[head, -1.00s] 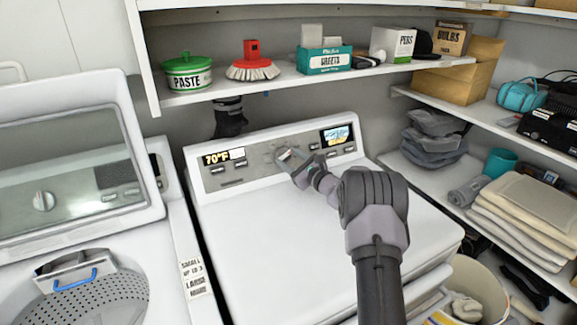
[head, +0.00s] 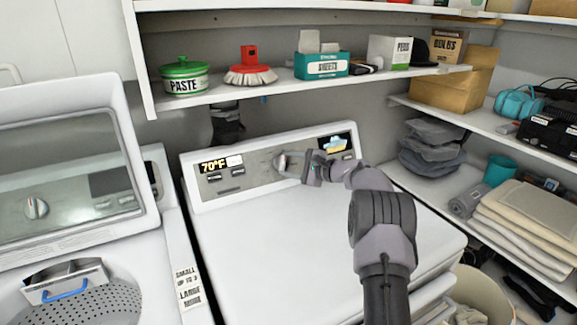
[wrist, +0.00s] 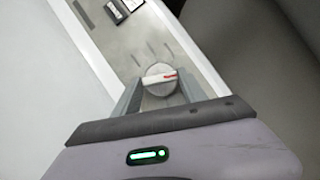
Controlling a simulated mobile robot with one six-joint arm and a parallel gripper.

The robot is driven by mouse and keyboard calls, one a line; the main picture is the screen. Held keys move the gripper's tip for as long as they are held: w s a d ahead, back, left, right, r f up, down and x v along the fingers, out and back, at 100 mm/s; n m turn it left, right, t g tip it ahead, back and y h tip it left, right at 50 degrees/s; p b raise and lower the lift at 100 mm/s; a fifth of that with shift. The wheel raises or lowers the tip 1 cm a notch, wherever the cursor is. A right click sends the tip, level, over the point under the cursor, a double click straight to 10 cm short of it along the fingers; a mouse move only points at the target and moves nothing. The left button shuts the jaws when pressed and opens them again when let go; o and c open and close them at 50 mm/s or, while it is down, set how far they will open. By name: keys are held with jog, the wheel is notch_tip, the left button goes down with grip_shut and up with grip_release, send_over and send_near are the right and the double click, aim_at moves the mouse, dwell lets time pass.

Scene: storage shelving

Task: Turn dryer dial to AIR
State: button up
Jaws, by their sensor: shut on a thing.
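The dryer dial (wrist: 160,76) is a round grey knob with a white bar and a small red mark at the bar's right end. It sits on the dryer's grey control panel (wrist: 132,45). My gripper (wrist: 160,88) has one finger on each side of the dial and is shut on it. In the head view my gripper (head: 285,161) is at the middle of the panel (head: 240,178) and mostly hides the dial. Markings around the dial are too small to read, so I cannot tell which setting it points to.
The white dryer top (head: 290,240) is clear beneath my arm. An open washer (head: 65,170) stands at the left. A shelf above holds a green paste tub (head: 185,82), a brush (head: 250,75) and boxes. Right shelves hold folded cloths (head: 530,215).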

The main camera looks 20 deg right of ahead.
dwell(0.4)
jog(key=o, duration=1.4)
jog(key=shift+c, duration=0.2)
jog(key=p+v, duration=0.3)
jog(key=v, duration=1.4)
jog(key=shift+s+p, duration=0.2)
jog(key=shift+p, duration=0.2)
jog(key=shift+r+n, duration=0.15)
jog(key=shift+n, duration=0.15)
